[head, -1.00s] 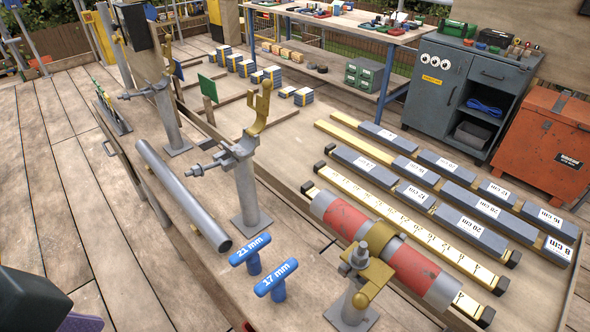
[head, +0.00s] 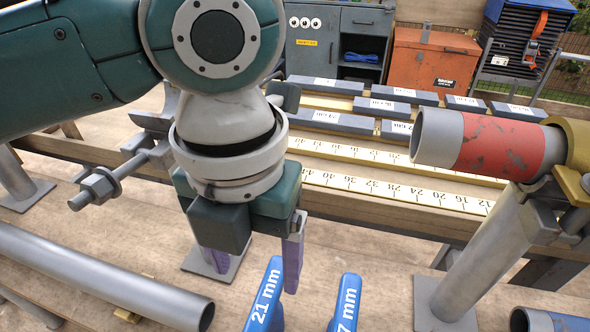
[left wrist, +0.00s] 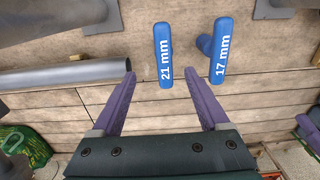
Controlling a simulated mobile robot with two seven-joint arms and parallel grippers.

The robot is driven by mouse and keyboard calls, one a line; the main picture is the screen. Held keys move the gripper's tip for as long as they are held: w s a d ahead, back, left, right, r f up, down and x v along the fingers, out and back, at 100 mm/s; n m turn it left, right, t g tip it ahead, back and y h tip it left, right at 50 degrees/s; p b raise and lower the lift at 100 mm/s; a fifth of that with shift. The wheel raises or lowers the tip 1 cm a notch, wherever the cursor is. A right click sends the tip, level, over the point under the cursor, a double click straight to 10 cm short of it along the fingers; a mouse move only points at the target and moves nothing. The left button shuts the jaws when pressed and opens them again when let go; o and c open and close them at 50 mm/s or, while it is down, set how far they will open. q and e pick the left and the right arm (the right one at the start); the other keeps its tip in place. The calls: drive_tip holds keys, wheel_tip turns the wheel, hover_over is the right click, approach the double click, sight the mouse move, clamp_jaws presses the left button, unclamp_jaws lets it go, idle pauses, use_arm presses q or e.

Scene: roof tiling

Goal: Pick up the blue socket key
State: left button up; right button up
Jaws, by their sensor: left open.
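Two blue T-shaped socket keys stand on the wooden surface. The one marked 21 mm (head: 266,297) is on the left, and the one marked 17 mm (head: 346,304) is on the right, cut by the lower edge of the head view. A purple and dark part at that view's right edge looks like my right gripper (left wrist: 308,130), mostly cut off.
A grey pipe (head: 100,275) lies to the left. A clamp stand (head: 452,262) holds a red and grey pipe (head: 492,146) at the right. Yellow rulers (head: 400,189) and grey labelled blocks (head: 330,120) lie behind. Bare wood surrounds the keys.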

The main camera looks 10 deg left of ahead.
sight(266, 295)
use_arm(q)
drive_tip(key=f, duration=0.3)
drive_tip(key=shift+d+f, duration=0.35)
drive_tip(key=shift+d, duration=0.05)
wheel_tip(266, 295, down, 5)
drive_tip(key=shift+f+b, duration=0.2)
drive_tip(key=shift+b, duration=0.65)
use_arm(e)
drive_tip(key=shift+d+f, duration=0.5)
drive_tip(key=shift+f, duration=0.4)
use_arm(q)
drive_tip(key=shift+w, duration=0.1)
clamp_jaws()
use_arm(e)
drive_tip(key=shift+a, duration=0.1)
